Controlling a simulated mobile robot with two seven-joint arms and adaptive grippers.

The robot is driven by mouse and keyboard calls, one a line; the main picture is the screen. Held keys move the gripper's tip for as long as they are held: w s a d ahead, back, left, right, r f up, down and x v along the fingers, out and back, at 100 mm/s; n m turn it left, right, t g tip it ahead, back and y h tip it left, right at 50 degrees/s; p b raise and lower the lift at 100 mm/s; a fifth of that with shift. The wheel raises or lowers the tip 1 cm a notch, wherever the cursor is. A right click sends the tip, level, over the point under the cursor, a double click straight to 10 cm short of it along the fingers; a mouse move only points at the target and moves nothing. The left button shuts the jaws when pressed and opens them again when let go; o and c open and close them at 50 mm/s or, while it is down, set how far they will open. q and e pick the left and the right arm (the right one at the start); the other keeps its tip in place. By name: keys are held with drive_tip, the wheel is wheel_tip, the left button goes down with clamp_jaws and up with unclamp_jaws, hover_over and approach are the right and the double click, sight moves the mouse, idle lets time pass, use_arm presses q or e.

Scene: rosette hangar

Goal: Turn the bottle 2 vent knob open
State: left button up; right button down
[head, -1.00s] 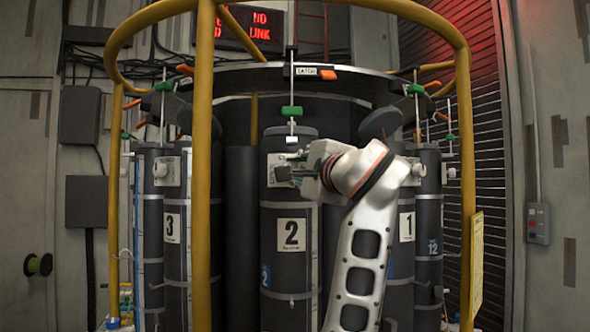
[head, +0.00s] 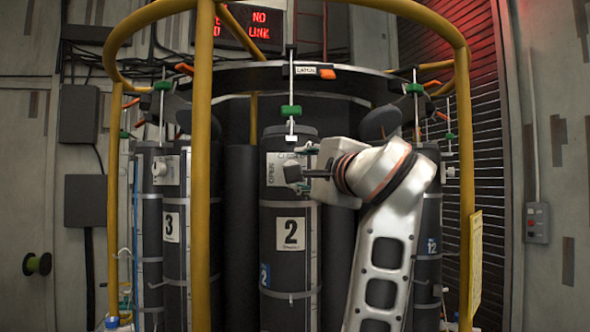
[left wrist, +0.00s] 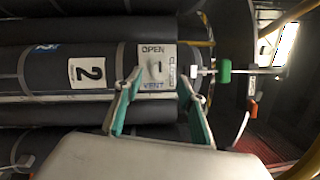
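Bottle 2 (head: 291,258) is a dark upright cylinder with a white "2" label, at the middle of the head view. It lies sideways in the left wrist view (left wrist: 52,75). Its white vent plate reads OPEN, CLOSED and VENT. The pale vent knob (left wrist: 157,68) sits on the plate; its pointer direction is too small to tell. My left gripper (head: 292,173) reaches the plate from the right in the head view. In the left wrist view its spread fingers (left wrist: 159,74) are on either side of the knob, with visible gaps. My right gripper is not in view.
Bottle 3 (head: 171,250) stands to the left and bottle 12 (head: 430,262) to the right. A yellow rail frame (head: 203,200) surrounds the rack. A green-clamped rod (head: 291,111) and a LATCH tag (head: 305,71) are above bottle 2.

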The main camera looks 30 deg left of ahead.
use_arm(q)
drive_tip(key=v, duration=0.3)
drive_tip(key=shift+s+d, duration=0.2)
drive_tip(key=shift+d, duration=0.05)
idle(0.4)
